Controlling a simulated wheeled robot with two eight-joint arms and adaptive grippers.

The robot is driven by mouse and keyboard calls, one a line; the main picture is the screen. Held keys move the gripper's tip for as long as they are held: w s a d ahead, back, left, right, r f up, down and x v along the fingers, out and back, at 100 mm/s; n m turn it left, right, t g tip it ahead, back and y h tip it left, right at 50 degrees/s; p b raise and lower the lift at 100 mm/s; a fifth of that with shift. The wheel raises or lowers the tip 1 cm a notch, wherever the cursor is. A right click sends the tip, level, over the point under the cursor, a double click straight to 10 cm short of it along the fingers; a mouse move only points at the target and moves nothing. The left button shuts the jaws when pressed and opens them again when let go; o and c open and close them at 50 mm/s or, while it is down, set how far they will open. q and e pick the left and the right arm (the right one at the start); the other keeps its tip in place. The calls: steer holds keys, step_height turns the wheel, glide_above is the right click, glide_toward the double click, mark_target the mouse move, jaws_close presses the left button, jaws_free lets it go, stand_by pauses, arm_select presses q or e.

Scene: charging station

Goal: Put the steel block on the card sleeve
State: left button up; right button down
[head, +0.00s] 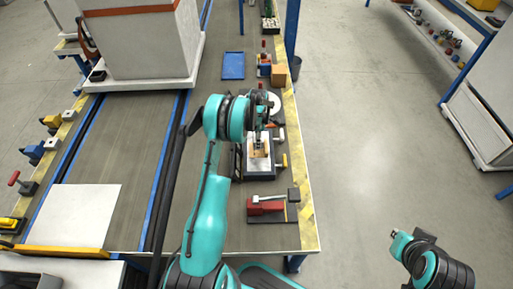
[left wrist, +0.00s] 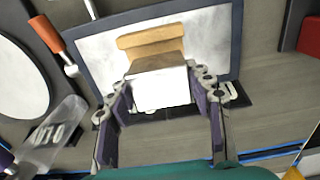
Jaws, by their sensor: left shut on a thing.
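The steel block (left wrist: 160,88) is a pale, shiny block between the fingers of my left gripper (left wrist: 161,80) in the left wrist view. My left gripper is shut on it. The tan card sleeve (left wrist: 150,38) shows just beyond the block, partly hidden by it. Whether the block touches the sleeve I cannot tell. The sleeve lies over a grey plate with a dark frame (left wrist: 228,45). In the head view my left gripper (head: 258,142) is over this framed plate (head: 262,172), and the block is too small to make out.
A red-and-grey tool on a dark base (head: 268,207) lies nearer on the bench. A blue tray (head: 233,65) and a brown box (head: 279,75) are farther back. An orange-handled tool (left wrist: 47,34) and a clear bottle (left wrist: 55,132) lie left of the plate in the wrist view.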

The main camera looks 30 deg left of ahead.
arm_select(q)
steer(key=shift+a+f, duration=0.35)
steer(key=shift+a, duration=0.25)
step_height(320, 180, down, 4)
steer(key=shift+f+b, duration=0.1)
steer(key=shift+b, duration=1.05)
steer(key=shift+r, duration=0.2)
steer(key=shift+f, duration=0.15)
steer(key=o, duration=1.7)
steer(key=shift+c, duration=0.2)
